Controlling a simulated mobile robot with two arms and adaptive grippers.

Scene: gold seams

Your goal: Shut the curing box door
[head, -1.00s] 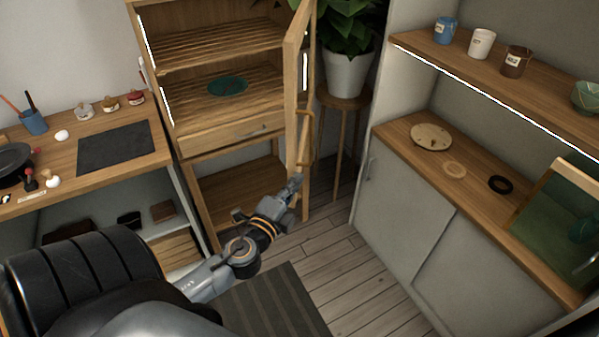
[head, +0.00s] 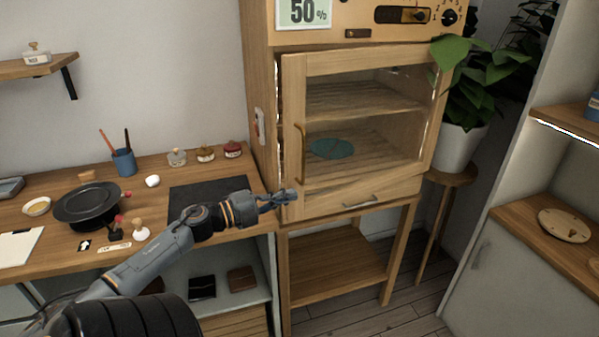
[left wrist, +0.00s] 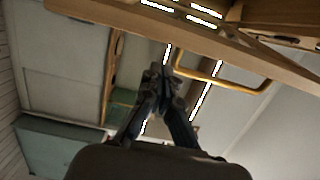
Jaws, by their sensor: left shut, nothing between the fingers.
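The curing box door (head: 293,110) is a wooden frame with a clear pane and a brass bar handle (head: 301,153) on its left side. It stands nearly flush across the front of the curing box (head: 258,100), with a narrow gap showing along its left edge. A teal dish (head: 331,149) shows inside through the pane. My left gripper (head: 290,196) is shut and empty at the door's lower left corner, below the handle; I cannot tell whether it touches. In the left wrist view the closed fingers (left wrist: 160,75) are beside the brass handle loop (left wrist: 222,82). My right gripper is not in view.
The workbench (head: 215,165) at the left holds a black wheel (head: 88,203), a dark mat (head: 205,195) and several small jars. A potted plant (head: 460,148) on a stool stands close to the box's right. A drawer (head: 385,196) lies under the door.

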